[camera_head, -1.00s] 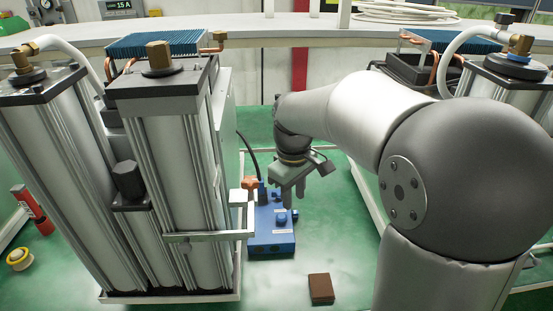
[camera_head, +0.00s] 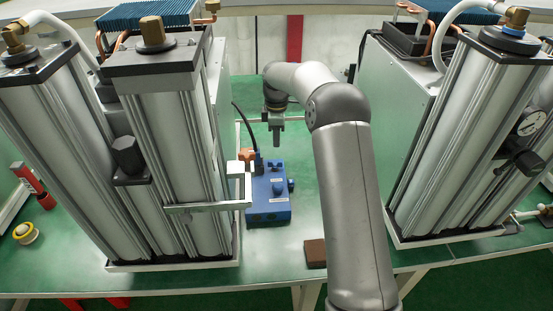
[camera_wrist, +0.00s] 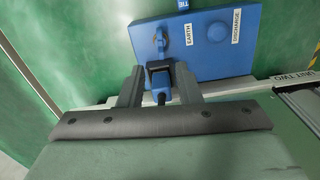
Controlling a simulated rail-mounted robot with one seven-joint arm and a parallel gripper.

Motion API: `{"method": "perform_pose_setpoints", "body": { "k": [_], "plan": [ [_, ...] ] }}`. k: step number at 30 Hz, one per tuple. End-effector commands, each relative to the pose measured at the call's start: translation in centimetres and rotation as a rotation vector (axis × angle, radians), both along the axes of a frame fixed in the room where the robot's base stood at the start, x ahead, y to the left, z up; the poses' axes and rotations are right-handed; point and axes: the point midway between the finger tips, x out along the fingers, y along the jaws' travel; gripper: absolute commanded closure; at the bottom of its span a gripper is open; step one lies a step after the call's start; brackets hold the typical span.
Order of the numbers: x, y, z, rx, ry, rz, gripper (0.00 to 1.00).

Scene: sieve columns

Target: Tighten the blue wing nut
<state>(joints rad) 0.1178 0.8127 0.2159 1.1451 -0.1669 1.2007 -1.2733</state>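A blue box (camera_head: 268,212) stands on the green bench, right of the left column unit. Small blue knobs (camera_head: 277,188) are on its top. In the wrist view, the box (camera_wrist: 215,55) has labels EARTH and DISCHARGE. A blue wing-shaped piece (camera_wrist: 161,40) sits beside EARTH; it looks like the wing nut. My gripper (camera_head: 277,142) is behind and above the box, fingers pointing down. In the wrist view, my gripper (camera_wrist: 159,84) has its fingers apart. A black-and-blue part (camera_wrist: 160,94) shows between them; I cannot tell whether they touch it.
Column units stand left (camera_head: 170,170) and right (camera_head: 465,140). A metal bracket (camera_head: 208,206) and an orange knob (camera_head: 246,155) are close left of the box. A black cable (camera_head: 245,122) rises behind it. A brown block (camera_head: 316,253) lies in front.

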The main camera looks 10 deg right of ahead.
Motion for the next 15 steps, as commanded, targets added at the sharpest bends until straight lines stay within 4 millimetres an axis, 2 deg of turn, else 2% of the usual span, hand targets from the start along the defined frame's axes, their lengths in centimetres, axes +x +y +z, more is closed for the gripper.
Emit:
{"method": "perform_pose_setpoints", "body": {
  "k": [1,9,15],
  "plan": [
    [-0.1,0.0,-1.2,0.000,0.005,0.000,0.69],
    [-0.1,0.0,-6.8,0.000,0.003,-0.001,0.69],
    [0.0,0.0,-9.5,-0.001,0.001,-0.001,0.69]
  ]
}}
